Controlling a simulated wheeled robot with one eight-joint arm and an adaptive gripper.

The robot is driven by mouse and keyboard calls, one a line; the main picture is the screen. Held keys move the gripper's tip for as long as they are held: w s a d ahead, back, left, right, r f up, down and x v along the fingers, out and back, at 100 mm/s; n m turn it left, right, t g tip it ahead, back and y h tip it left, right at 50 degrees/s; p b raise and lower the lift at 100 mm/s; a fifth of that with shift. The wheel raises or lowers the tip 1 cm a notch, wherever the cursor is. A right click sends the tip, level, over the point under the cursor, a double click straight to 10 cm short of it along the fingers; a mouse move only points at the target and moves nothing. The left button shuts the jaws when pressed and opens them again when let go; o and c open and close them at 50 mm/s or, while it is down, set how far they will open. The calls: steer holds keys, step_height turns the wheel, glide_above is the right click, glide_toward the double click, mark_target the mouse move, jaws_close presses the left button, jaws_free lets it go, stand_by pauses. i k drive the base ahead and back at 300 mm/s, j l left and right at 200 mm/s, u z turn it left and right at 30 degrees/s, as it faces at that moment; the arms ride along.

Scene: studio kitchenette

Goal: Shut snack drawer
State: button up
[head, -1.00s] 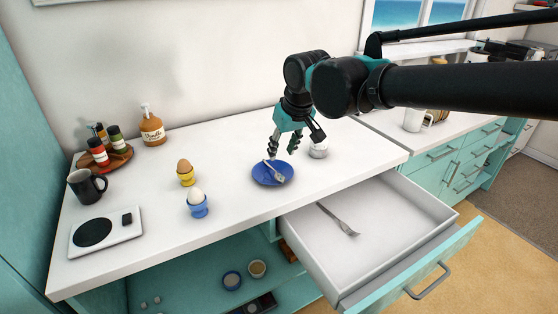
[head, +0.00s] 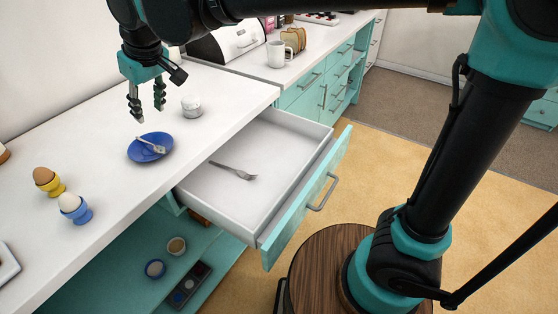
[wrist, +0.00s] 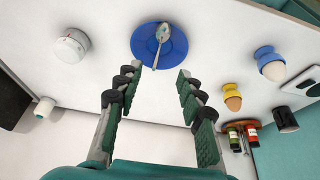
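The snack drawer (head: 222,205) stands pulled open under the white counter, with a teal front and a grey bar handle (head: 322,192). A fork (head: 234,171) lies inside it and the rest of its floor looks bare. My gripper (head: 147,112) is above the counter near the blue plate (head: 133,154), up and left of the drawer and apart from it. In the wrist view my gripper (wrist: 155,92) has its fingers spread with nothing between them. The drawer is not seen in the wrist view.
A spoon (head: 152,145) lies on the blue plate. A white jar (head: 191,106) and two egg cups (head: 76,212) with eggs stand on the counter. An open shelf (head: 130,258) below holds small bowls. Tan floor lies beyond the drawer front.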

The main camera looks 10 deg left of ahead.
mark_target(293, 158)
steer(key=k+j+z, duration=0.7)
steer(key=k, duration=0.15)
steer(key=l, duration=0.1)
